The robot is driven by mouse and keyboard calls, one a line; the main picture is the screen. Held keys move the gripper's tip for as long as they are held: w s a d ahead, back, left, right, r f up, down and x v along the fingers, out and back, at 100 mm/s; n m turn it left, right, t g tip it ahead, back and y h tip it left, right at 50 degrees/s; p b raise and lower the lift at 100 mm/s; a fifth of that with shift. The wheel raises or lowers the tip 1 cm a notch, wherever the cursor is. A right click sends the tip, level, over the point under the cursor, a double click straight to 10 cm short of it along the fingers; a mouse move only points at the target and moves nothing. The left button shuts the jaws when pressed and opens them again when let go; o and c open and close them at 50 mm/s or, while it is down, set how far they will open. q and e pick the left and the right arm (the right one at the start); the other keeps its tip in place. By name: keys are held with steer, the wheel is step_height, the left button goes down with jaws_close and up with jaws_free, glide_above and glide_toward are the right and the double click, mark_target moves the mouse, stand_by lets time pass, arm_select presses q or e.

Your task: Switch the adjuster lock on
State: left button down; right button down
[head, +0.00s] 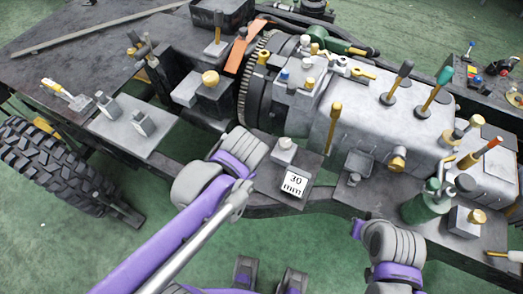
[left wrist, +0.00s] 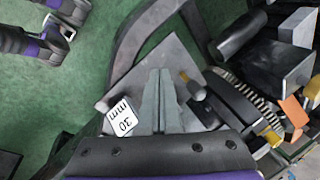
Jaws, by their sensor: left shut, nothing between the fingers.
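My left gripper (left wrist: 160,75) is shut and empty in the left wrist view, its fingers over a grey plate (left wrist: 187,55). A dark stub with a yellow tip (left wrist: 186,76) shows just right of the fingertips; I cannot tell whether they touch. In the head view the fingers are hidden behind my left wrist. A pale block with a knob (head: 286,150) stands on a plate right of that wrist. No part is marked as the adjuster lock, so I cannot tell which it is or its state.
A white "30 mm" tag (head: 293,185) lies by the pale block. A toothed ring (head: 252,80) and grey gearbox (head: 380,118) with several levers rise behind. A tyre (head: 55,165) is at left. Green floor (head: 100,235) is open in front.

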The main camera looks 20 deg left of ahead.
arm_select(q)
steer(key=w+d+m+y+b, duration=0.1)
steer(key=w+d+m+y, duration=0.1)
steer(key=w+d+m, duration=0.1)
steer(key=w+d+f+m+y+b, duration=0.1)
steer(key=w+d+m+y+b, duration=0.1)
steer(key=d+m, duration=0.3)
steer(key=w+d+f+m+y+b, duration=0.1)
steer(key=w+d+m+y+b, duration=0.1)
steer(key=d+m, duration=0.3)
steer(key=shift+w+d+t+y, duration=0.15)
steer(key=shift+w+t+y, duration=0.15)
steer(key=shift+w, duration=0.5)
steer(key=shift+d+r+m, duration=0.1)
steer(key=shift+d+m, duration=0.3)
steer(key=shift+w+a, duration=0.1)
steer(key=b+x, duration=0.1)
steer(key=x, duration=0.9)
steer(key=shift+a, duration=0.2)
steer(key=shift+w+a+r, duration=0.15)
steer(key=shift+w+a, duration=0.25)
steer(key=shift+a, duration=0.45)
steer(key=shift+w+a+r, duration=0.1)
steer(key=shift+w+a, duration=0.25)
steer(key=shift+a, duration=0.45)
